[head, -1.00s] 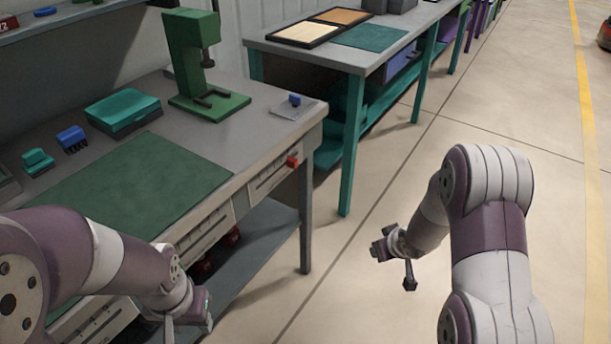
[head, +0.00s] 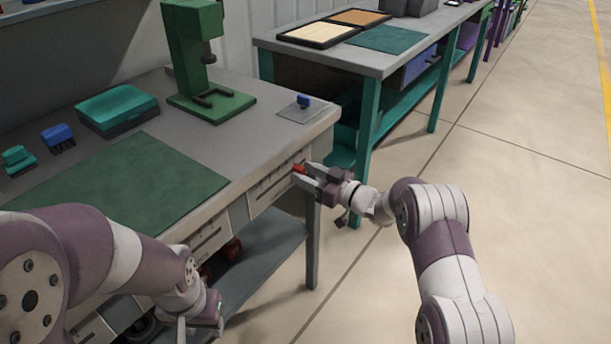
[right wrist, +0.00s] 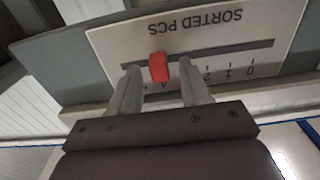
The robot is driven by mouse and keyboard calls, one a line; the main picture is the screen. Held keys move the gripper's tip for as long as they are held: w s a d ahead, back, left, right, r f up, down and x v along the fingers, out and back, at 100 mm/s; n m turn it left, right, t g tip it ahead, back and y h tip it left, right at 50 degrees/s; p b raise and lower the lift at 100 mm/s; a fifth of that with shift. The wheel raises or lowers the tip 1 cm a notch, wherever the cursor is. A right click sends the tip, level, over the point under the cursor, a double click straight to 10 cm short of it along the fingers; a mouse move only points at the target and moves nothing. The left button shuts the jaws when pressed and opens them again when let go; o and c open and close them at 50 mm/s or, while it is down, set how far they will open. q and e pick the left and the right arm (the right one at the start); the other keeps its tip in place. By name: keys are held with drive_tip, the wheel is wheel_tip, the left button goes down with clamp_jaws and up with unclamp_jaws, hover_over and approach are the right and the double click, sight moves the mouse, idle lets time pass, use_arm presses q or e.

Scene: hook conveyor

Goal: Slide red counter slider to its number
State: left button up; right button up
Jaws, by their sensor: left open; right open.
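The red counter slider (head: 299,169) sits on a slotted panel on the front edge of the grey workbench, near its right end. In the right wrist view the slider (right wrist: 159,67) stands in the dark slot of a white panel (right wrist: 272,21), which reads "SORTED PCS" upside down. Digits 0, 1 and 2 show to the right of the slider; other marks are partly hidden by my fingers. My right gripper (right wrist: 160,88) is open, with one finger on each side of the slider, apart from it. My left gripper (head: 200,318) is open and empty, low at the bench front.
The grey workbench (head: 262,140) carries a green mat (head: 130,180), a green press (head: 195,60), a teal box (head: 117,108) and small blue and teal items. A second bench (head: 375,60) with teal legs stands behind. The floor to the right is clear.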

sight(261, 195)
drive_tip(key=shift+w+a, duration=0.3)
drive_tip(key=shift+a, duration=0.05)
clamp_jaws()
drive_tip(key=s+a+p, duration=0.1)
drive_tip(key=s+a, duration=0.1)
drive_tip(key=s, duration=0.1)
drive_tip(key=s+a, duration=0.2)
drive_tip(key=s, duration=0.1)
drive_tip(key=s+a+p, duration=0.1)
drive_tip(key=s+a, duration=0.2)
drive_tip(key=shift+s+r+p, duration=0.1)
drive_tip(key=shift+s+p, duration=0.25)
drive_tip(key=shift+s, duration=0.05)
drive_tip(key=shift+s+a, duration=0.1)
drive_tip(key=shift+a, duration=0.05)
drive_tip(key=shift+f, duration=0.2)
